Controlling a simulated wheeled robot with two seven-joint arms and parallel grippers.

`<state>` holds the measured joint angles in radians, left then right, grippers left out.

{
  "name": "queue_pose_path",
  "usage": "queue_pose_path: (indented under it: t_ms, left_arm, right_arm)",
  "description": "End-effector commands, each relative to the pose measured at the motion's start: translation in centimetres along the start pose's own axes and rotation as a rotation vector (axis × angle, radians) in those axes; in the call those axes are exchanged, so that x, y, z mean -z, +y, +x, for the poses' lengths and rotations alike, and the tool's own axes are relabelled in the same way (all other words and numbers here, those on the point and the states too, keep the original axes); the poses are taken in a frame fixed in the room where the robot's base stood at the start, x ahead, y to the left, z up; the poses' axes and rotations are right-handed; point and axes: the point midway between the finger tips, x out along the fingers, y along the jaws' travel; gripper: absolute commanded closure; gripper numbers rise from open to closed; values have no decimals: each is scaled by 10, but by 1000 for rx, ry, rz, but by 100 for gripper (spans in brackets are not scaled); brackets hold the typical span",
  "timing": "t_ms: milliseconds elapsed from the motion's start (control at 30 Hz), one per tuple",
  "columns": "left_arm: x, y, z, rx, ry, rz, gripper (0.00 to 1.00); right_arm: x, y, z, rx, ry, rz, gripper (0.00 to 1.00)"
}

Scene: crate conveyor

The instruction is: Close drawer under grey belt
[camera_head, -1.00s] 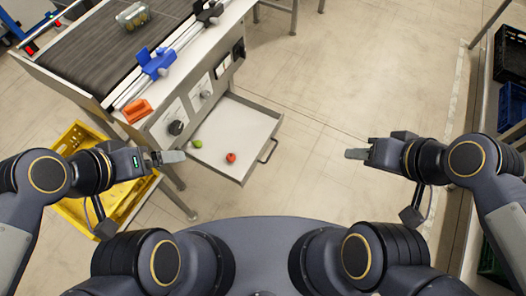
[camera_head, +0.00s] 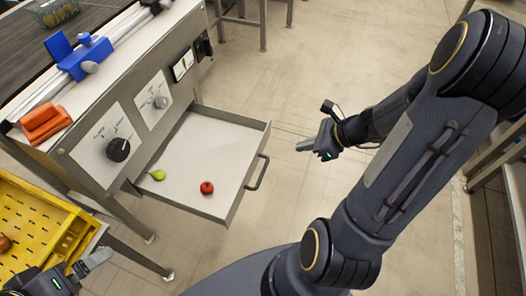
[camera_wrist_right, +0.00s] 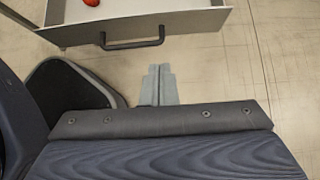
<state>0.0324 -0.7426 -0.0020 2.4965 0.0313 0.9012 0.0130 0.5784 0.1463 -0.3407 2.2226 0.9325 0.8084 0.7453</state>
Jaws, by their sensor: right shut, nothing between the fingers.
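The drawer (camera_head: 215,140) under the grey belt (camera_head: 90,15) is pulled open and holds a green pear (camera_head: 157,175) and a red fruit (camera_head: 207,188). Its dark bar handle (camera_head: 258,172) is on its front. My right gripper (camera_head: 299,146) is shut and empty, to the right of the drawer front and apart from it. The right wrist view shows its closed fingers (camera_wrist_right: 159,70) over floor, with the handle (camera_wrist_right: 133,43) beyond and slightly left. My left gripper (camera_head: 108,257) is at the lower left, near the yellow crate; its jaw state is unclear.
The yellow crate (camera_head: 75,235) stands at the lower left, holding a brownish round item. The control panel (camera_head: 118,150) has knobs above the drawer. An orange object (camera_head: 45,122) and a blue fixture (camera_head: 82,58) sit along the belt edge.

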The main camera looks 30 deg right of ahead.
Motion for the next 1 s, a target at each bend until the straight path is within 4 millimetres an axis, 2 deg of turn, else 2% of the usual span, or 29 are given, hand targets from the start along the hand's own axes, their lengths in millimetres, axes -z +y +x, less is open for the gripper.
queue_pose_path:
  t_ms: [167, 533, 600, 700, 1000]
  left_arm:
    - [-5, -4, 9, 0, 1, 0, 2]
    - [-20, -18, 40, 0, 0, 0, 2]
    - [-19, -17, 38, 0, 0, 0, 2]
    - [-20, -18, 39, 0, 0, 0, 2]
    - [-20, -18, 40, 0, 0, 0, 2]
  right_arm:
    - [2, 1, 24, -5, -1, -1, 100]
    - [2, 2, 103, -6, 0, -5, 100]
    - [-11, 2, 108, -5, -2, -9, 100]
    - [-20, 1, 117, -4, -1, -8, 100]
    - [-30, 1, 126, -2, 0, -4, 100]
